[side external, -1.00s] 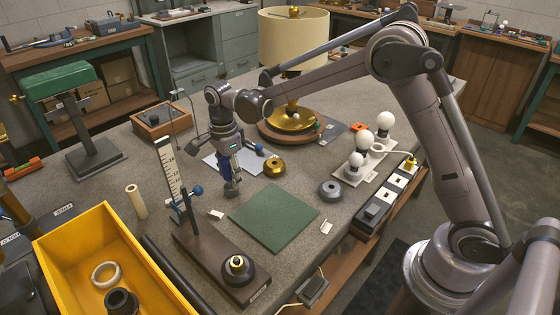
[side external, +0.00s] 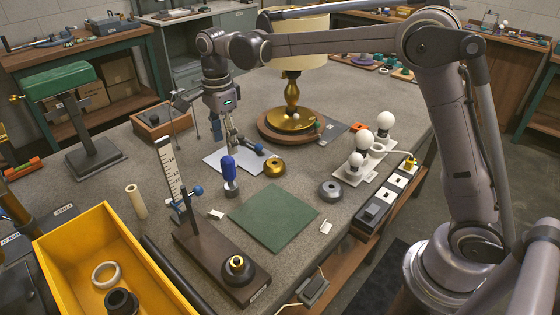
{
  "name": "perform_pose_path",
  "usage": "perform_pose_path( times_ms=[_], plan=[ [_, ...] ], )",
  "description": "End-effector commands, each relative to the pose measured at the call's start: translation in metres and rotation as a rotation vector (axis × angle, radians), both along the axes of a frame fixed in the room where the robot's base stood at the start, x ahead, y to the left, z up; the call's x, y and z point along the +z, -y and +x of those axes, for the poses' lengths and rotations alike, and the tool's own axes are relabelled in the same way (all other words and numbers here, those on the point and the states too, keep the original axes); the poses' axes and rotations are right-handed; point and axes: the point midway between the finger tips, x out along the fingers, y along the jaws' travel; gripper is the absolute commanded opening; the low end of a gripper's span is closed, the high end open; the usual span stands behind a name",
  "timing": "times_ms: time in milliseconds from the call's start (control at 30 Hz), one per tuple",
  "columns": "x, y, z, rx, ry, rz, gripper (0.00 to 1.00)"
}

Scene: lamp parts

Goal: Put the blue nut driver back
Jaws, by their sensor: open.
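The blue nut driver (side external: 228,167) stands upright with its blue handle on top. Its lower end is in a small grey holder (side external: 231,188) on the bench, just left of the green mat's back corner. My gripper (side external: 230,138) hangs above and slightly behind the handle in the picture. Its fingers are open, empty and clear of the driver. The driver's shaft is hidden inside or behind the holder; how deep it sits cannot be told.
The green mat (side external: 274,217) is bare. A ruler stand (side external: 171,180) is at front left, beside a yellow bin (side external: 62,246). A brass ring (side external: 275,167), a grey ring (side external: 330,190) and a lamp (side external: 291,95) stand to the right and behind. White bulbs (side external: 366,139) stand further right.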

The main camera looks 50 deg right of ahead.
Motion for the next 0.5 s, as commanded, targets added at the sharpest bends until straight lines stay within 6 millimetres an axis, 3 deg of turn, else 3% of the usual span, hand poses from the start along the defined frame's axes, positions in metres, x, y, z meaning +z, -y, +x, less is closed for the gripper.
perform_pose_path(
  times_ms=[267,500],
  plan=[
    [0.019,0.005,-0.008,0.055,0.020,0.002,0.55],
    [0.043,0.027,-0.053,0.388,0.143,-0.011,0.55]
  ],
)
